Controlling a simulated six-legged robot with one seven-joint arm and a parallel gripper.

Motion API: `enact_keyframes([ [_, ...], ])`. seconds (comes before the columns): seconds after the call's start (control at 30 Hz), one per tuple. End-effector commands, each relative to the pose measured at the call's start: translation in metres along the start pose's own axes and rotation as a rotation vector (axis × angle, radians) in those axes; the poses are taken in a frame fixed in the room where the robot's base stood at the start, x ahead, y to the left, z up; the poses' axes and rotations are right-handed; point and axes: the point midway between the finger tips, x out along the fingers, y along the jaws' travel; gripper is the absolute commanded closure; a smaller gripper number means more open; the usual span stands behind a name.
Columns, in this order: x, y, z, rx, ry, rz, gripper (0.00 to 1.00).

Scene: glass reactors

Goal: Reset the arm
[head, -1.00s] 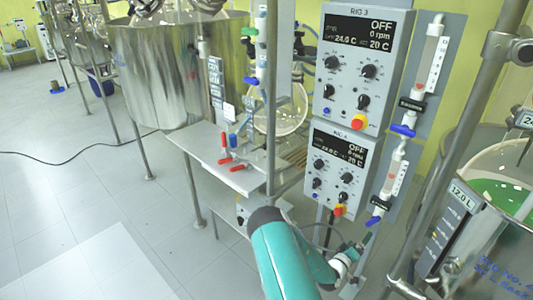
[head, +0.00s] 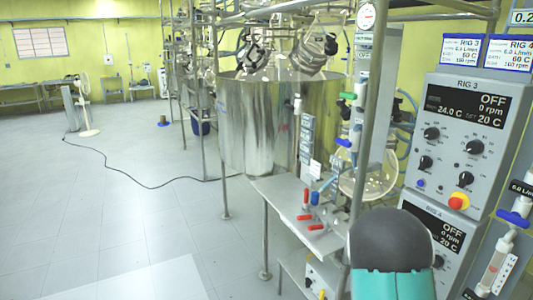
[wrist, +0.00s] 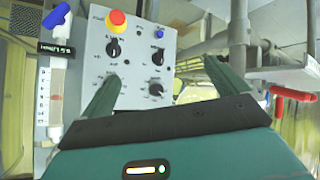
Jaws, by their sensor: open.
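My gripper (wrist: 160,72) shows in the wrist view with its two teal fingers spread apart and nothing between them. Beyond the fingers is a grey control panel (wrist: 132,48) with a red and yellow emergency knob at its top. I cannot tell the exact gap between the fingers and the panel. In the head view, a teal and dark grey link of my arm (head: 390,245) stands at the bottom right, in front of the Rig 4 panel. My gripper is hidden in that view.
The Rig 3 control box (head: 455,140) is close on the right. A steel vessel (head: 262,125) stands behind a small shelf (head: 290,200) with red-handled valves. A black cable (head: 130,181) lies on the floor. Open tiled floor (head: 60,215) is on the left.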

Motion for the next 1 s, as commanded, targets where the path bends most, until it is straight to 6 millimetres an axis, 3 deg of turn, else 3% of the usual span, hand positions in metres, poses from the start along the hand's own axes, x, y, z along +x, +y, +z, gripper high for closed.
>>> enact_keyframes([
  [0.03, -0.019, -0.009, -0.013, 0.019, -0.006, -0.048, 0.02],
  [0.2, -0.084, -0.04, -0.037, 0.049, -0.055, -0.209, 0.02],
  [0.5, -0.212, -0.07, -0.057, 0.024, -0.134, -0.444, 0.02],
  [0.77, -0.322, -0.07, -0.044, -0.066, -0.2, -0.57, 0.02],
  [1.0, -0.408, -0.049, -0.01, -0.173, -0.252, -0.603, 0.02],
])
